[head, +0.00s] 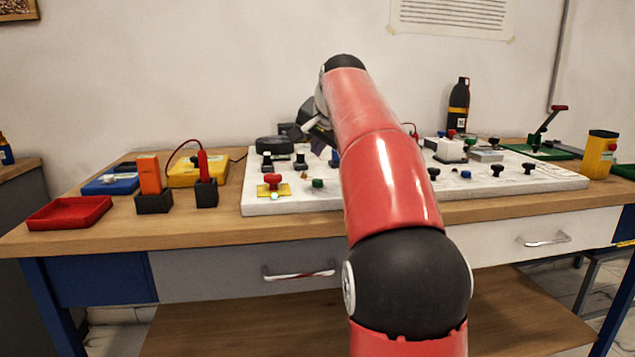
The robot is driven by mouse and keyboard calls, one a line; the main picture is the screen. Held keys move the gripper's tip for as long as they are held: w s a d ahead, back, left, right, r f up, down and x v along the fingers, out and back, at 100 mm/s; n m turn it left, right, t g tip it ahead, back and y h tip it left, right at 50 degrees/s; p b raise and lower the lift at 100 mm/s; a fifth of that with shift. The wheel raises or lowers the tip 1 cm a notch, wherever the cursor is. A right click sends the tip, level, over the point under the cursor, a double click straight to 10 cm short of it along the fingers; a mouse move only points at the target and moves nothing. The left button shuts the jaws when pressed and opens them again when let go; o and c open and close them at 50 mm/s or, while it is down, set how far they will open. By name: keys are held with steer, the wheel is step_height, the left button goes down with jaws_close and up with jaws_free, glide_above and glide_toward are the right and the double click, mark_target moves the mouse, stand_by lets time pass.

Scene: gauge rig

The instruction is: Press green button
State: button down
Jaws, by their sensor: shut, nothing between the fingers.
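A white panel (330,203) with several buttons and knobs lies on the workbench. A small dark green button (318,183) stands on its front part, left of my arm. A small pale green piece (274,197) shows at the front of a yellow plate, below a red knob. My gripper (318,141) is above the rear middle of the panel, behind and above the dark green button and apart from it. It is shut and empty. My red arm hides the middle of the panel and part of the gripper.
Left are a red tray (69,212), an orange block (149,174) and a red probe (203,167). A black bottle (458,106) stands behind the panel, a yellow box (599,155) right.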

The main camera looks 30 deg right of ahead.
mark_target(319, 182)
steer(key=shift+f+b, duration=1.15)
steer(key=shift+f, duration=0.9)
steer(key=shift+f, duration=0.15)
stand_by(0.3)
steer(key=shift+f, duration=0.25)
steer(key=shift+f+b, duration=0.5)
steer(key=shift+f, duration=0.05)
stand_by(0.9)
steer(key=shift+r, duration=0.15)
steer(key=shift+r+p, duration=0.8)
steer(key=shift+p, duration=0.2)
